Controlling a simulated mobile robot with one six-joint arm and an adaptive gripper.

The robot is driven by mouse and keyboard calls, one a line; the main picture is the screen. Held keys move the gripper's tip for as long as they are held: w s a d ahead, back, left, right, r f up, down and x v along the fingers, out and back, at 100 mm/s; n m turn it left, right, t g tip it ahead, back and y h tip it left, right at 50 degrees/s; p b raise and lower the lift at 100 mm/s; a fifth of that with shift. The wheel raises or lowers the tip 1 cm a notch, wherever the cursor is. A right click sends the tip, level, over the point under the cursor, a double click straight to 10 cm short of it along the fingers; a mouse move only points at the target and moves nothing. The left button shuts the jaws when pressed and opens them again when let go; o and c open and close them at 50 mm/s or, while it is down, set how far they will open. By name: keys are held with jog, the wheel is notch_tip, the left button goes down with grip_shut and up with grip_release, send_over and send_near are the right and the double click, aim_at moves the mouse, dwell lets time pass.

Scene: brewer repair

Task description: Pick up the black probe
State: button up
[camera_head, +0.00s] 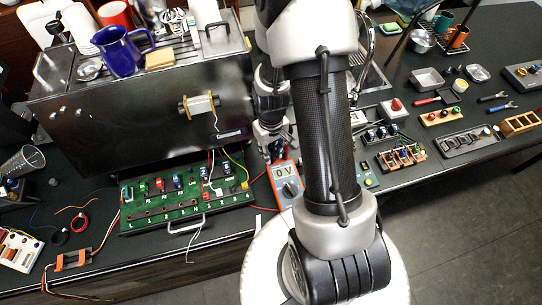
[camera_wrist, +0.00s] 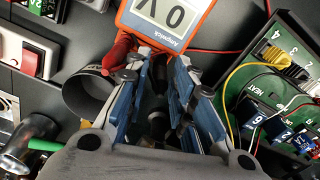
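My gripper (camera_wrist: 155,88) points down beside the orange multimeter (camera_wrist: 165,18), its blue-padded fingers apart. A dark, slender thing that looks like the black probe (camera_wrist: 173,85) shows in the gap between the fingers; I cannot tell whether either pad touches it. The red probe (camera_wrist: 119,50) lies just outside the left finger. In the head view my gripper (camera_head: 272,152) is low over the bench, just behind the multimeter (camera_head: 286,181), which reads 0 V. The black probe cannot be made out there.
The green circuit board (camera_head: 170,204) with switches and loose wires is left of the multimeter; it is at the right in the wrist view (camera_wrist: 262,75). A dark round cup-like thing (camera_wrist: 85,97) stands close to the left finger. The steel brewer (camera_head: 150,110) rises behind the board.

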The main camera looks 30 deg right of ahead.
jog(key=shift+c, duration=0.4)
grip_shut()
jog(key=shift+r, duration=0.15)
